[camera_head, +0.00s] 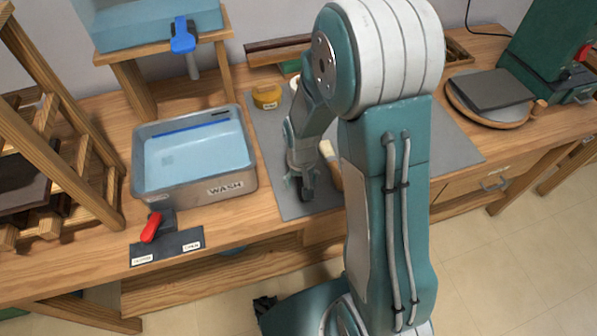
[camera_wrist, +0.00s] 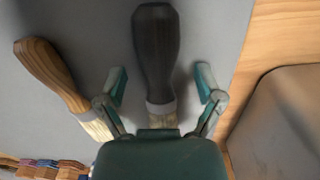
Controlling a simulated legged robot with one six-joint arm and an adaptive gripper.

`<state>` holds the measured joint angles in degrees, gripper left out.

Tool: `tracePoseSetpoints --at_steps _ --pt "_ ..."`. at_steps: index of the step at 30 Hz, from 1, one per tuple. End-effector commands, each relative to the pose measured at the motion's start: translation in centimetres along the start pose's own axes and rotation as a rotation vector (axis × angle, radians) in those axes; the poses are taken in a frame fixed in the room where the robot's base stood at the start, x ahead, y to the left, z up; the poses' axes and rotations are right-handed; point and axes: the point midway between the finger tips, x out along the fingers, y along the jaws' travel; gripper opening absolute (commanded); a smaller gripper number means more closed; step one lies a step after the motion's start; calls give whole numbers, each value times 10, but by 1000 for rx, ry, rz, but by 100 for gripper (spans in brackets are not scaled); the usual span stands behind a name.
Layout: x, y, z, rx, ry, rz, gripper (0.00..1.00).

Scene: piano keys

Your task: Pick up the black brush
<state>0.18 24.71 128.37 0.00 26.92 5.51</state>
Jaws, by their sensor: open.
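The black brush (camera_wrist: 156,52) lies on the grey mat in the wrist view, its dark handle pointing up and a light metal collar near its lower end. My gripper (camera_wrist: 161,82) is open, with one finger on each side of the brush and a gap on both sides. The brush's lower end is hidden behind the gripper body. In the head view my gripper (camera_head: 304,186) is low over the mat's front part, and a dark shape at its fingers appears to be the brush, partly hidden.
A wooden-handled brush (camera_wrist: 52,72) lies close to the left finger. The grey mat (camera_head: 283,193) lies on the wooden bench. A metal wash basin (camera_head: 190,188) with water stands to its left. A red-handled lever (camera_head: 151,227) is in front of the basin. A yellow jar (camera_head: 267,96) stands behind.

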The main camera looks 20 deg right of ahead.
Motion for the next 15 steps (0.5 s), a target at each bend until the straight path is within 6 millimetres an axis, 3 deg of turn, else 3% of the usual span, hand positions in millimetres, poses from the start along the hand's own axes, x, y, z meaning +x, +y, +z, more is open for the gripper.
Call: tracePoseSetpoints --at_steps 5,6,9,12,15 --pt "0 0 0 0 1 0 86" --pt "0 0 0 0 0 0 81" --pt "0 0 0 0 0 0 37" --pt "0 0 0 0 0 0 0" --pt "0 0 0 -1 0 0 0"
